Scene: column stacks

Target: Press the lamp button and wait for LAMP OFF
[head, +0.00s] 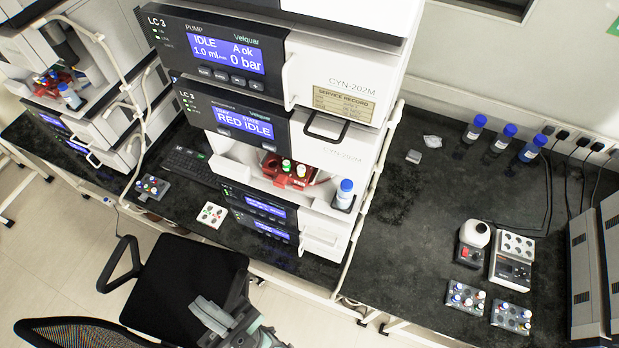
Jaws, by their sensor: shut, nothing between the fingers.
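The LC 3 stack stands in the middle of the head view. Its pump screen (227,52) reads IDLE, A ok, 1.0 ml and 0 bar, with a row of small buttons (229,79) under it. The screen below (243,122) reads RED and IDLE. Two lower modules have small lit screens, an upper one (264,207) and a lower one (261,225), with text too small to read. I cannot make out which button is the lamp button, nor any LAMP OFF text. My gripper (213,317) is shut and empty at the bottom, in front of the bench and away from the stack.
A black office chair (180,285) stands before the bench, beside my gripper. An open bay holds a red vial tray (287,172); a blue-capped bottle (344,194) is beside it. Vial racks (465,297) and small devices (511,262) stand on the right bench. Another stack is at left.

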